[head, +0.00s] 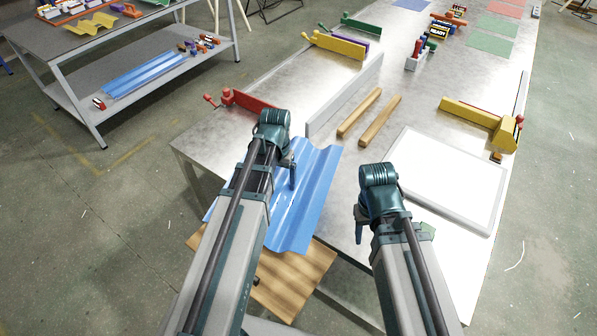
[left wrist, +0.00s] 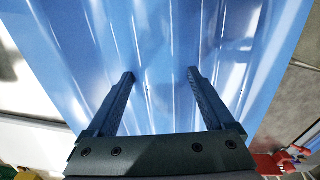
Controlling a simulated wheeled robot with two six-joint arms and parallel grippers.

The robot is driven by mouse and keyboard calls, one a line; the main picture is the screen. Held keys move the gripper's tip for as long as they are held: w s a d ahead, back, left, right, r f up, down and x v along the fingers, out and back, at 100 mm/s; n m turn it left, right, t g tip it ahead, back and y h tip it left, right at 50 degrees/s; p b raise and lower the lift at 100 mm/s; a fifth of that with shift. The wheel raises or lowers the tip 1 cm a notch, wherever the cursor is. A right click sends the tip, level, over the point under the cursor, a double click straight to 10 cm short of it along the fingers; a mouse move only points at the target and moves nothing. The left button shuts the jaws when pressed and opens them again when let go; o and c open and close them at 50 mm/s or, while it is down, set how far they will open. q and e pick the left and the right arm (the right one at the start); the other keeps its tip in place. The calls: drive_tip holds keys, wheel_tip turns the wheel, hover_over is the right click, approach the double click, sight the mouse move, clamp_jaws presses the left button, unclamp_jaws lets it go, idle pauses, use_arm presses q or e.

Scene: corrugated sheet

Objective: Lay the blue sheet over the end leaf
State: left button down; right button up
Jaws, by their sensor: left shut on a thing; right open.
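The blue sheet (head: 305,195) is corrugated and lies at the near left end of the metal table, partly over the table corner and partly over the wooden end leaf (head: 300,285). My left gripper (head: 291,178) is shut on the blue sheet; in the left wrist view the sheet (left wrist: 165,35) fills most of the picture, with the fingers (left wrist: 161,75) against it on either side of a rib. My left arm hides part of the sheet and leaf. My right gripper (head: 361,228) is open and empty, near the table's front edge, right of the sheet.
Two wooden rods (head: 368,117) and a long grey bar (head: 344,97) lie behind the sheet. A red clamp (head: 250,101) stands at the table's left edge. A white panel (head: 446,180) lies at right beside a yellow clamp (head: 475,116). A grey shelf (head: 180,75) stands at far left.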

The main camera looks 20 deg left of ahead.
sight(299, 185)
use_arm(q)
drive_tip(key=d+m, duration=0.1)
drive_tip(key=w+d+m, duration=0.1)
drive_tip(key=d, duration=0.1)
drive_tip(key=w+d+m, duration=0.1)
drive_tip(key=d, duration=0.1)
drive_tip(key=shift+w+r, duration=0.2)
drive_tip(key=shift+r, duration=0.15)
use_arm(e)
drive_tip(key=shift+r, duration=0.35)
use_arm(q)
drive_tip(key=shift+r+p, duration=0.2)
drive_tip(key=shift+p, duration=0.15)
use_arm(e)
drive_tip(key=shift+r, duration=0.15)
use_arm(q)
drive_tip(key=shift+r, duration=0.15)
wheel_tip(299, 185, down, 10)
drive_tip(key=b, duration=0.9)
drive_tip(key=shift+b, duration=0.3)
use_arm(e)
wheel_tip(299, 185, down, 10)
drive_tip(key=shift+r, duration=0.2)
use_arm(q)
unclamp_jaws()
drive_tip(key=shift+r, duration=0.15)
use_arm(e)
drive_tip(key=shift+r, duration=0.1)
